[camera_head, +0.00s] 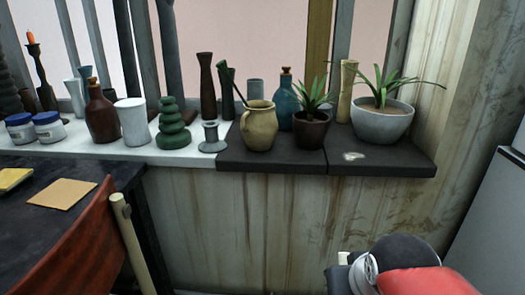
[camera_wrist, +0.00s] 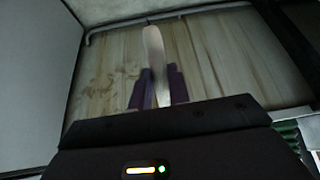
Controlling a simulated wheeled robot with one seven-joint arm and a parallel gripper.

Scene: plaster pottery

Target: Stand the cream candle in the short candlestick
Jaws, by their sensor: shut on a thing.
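The cream candle (camera_wrist: 153,45) shows in the wrist view as a pale, slightly blurred stick. My gripper (camera_wrist: 155,80) is shut on it, with a purple finger on each side. The candle's free end points to the top of the wrist view. In the head view the short candlestick (camera_head: 212,138) is a small grey piece with a wide foot. It stands upright on the white part of the sill, and its top looks empty. My gripper and the held candle cannot be made out in the head view. The candlestick cannot be made out in the wrist view.
A green stacked-stone figure (camera_head: 174,128) stands left of the candlestick, and a tan jug (camera_head: 259,128) stands to its right. Dark vases (camera_head: 208,90) stand behind it. A white cup (camera_head: 132,122) and a brown bottle (camera_head: 102,115) are further left. A chair (camera_head: 85,245) stands in front.

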